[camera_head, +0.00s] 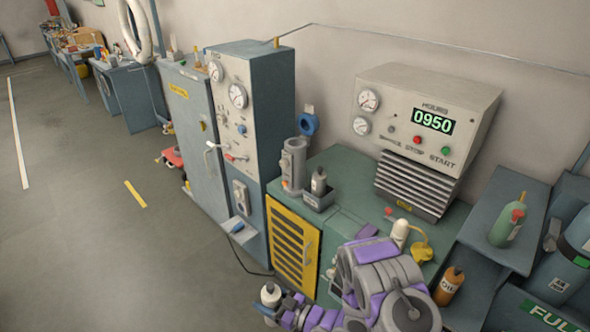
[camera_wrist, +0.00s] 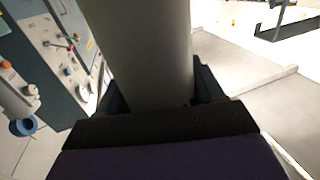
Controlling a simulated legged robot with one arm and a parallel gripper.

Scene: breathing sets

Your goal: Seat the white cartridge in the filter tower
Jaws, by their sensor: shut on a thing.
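My gripper (camera_head: 272,308) is low in the head view, in front of the green bench. It is shut on a pale, off-white cylinder, seemingly the white cartridge (camera_head: 270,292), which has a dark top. In the wrist view the cartridge (camera_wrist: 140,45) is large between the dark fingers, and its far end is out of frame. The filter tower appears to be the grey upright tube (camera_head: 293,165) on the bench's left end. A blue ring-shaped part (camera_head: 308,124) is beside its top. The cartridge is apart from the tower; the tower's inside is hidden.
A small dark tray (camera_head: 320,201) with a grey bottle stands right of the tower. A tall gauge cabinet (camera_head: 255,100) is left of it. The compressor unit (camera_head: 425,120) stands behind. A white bottle (camera_head: 400,234) and an orange oil bottle (camera_head: 449,287) are at right. Open floor (camera_head: 90,230) lies left.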

